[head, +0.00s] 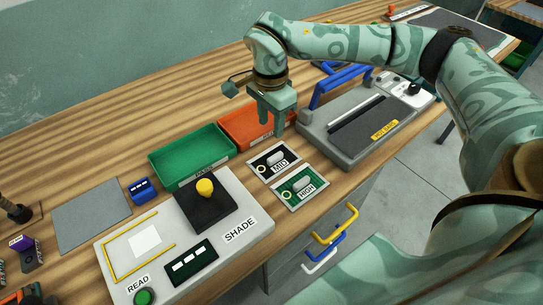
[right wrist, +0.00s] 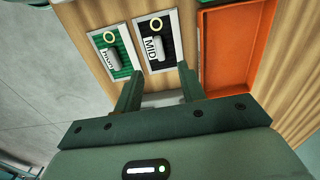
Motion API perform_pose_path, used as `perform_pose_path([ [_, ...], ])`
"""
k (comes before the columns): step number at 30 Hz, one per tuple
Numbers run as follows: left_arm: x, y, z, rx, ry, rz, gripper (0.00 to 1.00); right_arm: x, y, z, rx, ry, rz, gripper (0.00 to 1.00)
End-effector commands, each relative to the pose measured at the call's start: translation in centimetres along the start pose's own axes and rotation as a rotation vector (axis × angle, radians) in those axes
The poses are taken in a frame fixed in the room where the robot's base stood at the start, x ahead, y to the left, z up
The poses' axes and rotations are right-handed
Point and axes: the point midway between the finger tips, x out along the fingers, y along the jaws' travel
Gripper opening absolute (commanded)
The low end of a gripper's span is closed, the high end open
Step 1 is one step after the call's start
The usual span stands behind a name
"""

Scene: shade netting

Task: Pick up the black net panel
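The black net panel (head: 263,161) is a small framed card marked MID, with a grey grip and a pale ring. It lies flat on the wooden bench beside the green HIGH panel (head: 291,199). My right gripper (head: 271,122) is above the bench, just behind the black panel. In the right wrist view its two fingers (right wrist: 159,72) are apart with nothing between them, and the black panel (right wrist: 172,50) lies beyond the fingertips. The green panel also shows there (right wrist: 121,58). My left gripper is not in view.
A green tray (head: 187,185) and an orange tray (head: 232,118) stand behind the panels. A grey machine with a blue handle (head: 340,85) stands to the right. The grey SHADE reader (head: 253,211) is at the front left. The bench edge is near the green panel.

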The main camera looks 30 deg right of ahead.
Motion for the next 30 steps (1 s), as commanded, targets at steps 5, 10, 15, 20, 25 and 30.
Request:
perform_pose_path([
  [5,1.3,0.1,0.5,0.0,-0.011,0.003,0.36,4.7,0.1,0.1,0.0,-0.002,0.005,0.4],
  [10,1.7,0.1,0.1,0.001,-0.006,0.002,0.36,6.5,0.0,0.1,0.001,-0.003,0.001,0.4],
  [15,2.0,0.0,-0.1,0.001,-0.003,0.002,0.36,7.6,0.1,0.0,0.001,-0.004,0.002,0.4],
  [20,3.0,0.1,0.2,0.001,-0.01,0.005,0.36,10.3,0.5,-0.2,0.0,-0.003,0.005,0.4],
  [25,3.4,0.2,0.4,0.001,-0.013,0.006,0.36,12.0,0.5,-0.1,0.0,-0.004,0.001,0.4],
  [30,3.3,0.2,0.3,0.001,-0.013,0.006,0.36,11.8,0.4,-0.1,0.0,-0.003,-0.001,0.4],
])
